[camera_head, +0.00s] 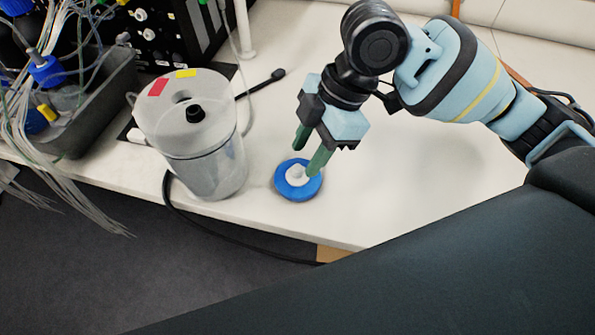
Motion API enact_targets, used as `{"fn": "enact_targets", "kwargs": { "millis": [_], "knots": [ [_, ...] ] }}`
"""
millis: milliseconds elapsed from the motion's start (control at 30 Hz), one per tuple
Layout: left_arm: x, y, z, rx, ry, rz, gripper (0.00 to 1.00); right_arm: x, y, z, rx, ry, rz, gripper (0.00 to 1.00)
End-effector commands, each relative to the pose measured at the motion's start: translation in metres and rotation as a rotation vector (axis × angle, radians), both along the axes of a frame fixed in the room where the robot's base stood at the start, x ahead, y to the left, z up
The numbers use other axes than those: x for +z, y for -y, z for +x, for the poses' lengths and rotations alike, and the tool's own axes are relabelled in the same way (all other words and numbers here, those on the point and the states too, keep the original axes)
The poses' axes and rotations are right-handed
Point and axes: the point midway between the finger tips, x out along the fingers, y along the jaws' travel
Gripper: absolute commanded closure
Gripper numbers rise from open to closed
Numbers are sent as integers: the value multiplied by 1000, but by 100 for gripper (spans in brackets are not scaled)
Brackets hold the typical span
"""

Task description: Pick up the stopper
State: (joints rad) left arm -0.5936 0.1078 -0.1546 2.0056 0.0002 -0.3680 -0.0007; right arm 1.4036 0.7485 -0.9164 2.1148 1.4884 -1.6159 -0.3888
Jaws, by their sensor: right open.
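The stopper, a small white piece (296,176), sits on a round blue disc (286,188) near the front edge of the white table. My right gripper (309,155) is above and beside it, with green fingers pointing down. The fingers are apart and nothing is between them that I can see. The nearer fingertip overlaps the right side of the white piece in the picture; I cannot tell whether it touches. My left gripper is not in view.
A clear cylindrical vessel (205,165) with a lid stands left of the disc. A grey bin (95,120) with tubes and blue-capped bottles is at the far left. A black cable (215,233) hangs over the front edge. The table (420,190) is clear to the right.

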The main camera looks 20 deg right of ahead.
Motion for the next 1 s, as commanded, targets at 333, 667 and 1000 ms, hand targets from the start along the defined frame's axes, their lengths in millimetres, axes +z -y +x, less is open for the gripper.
{"fn": "enact_targets", "kwargs": {
  "millis": [333, 667, 1000],
  "knots": [
    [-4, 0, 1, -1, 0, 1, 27, -31, -14, 0, 0, 1, -1, 59],
    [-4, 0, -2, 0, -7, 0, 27, -31, -14, 0, 0, 1, -1, 77],
    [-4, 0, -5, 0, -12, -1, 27, -30, -14, 0, 0, 1, -1, 100]
  ]
}}
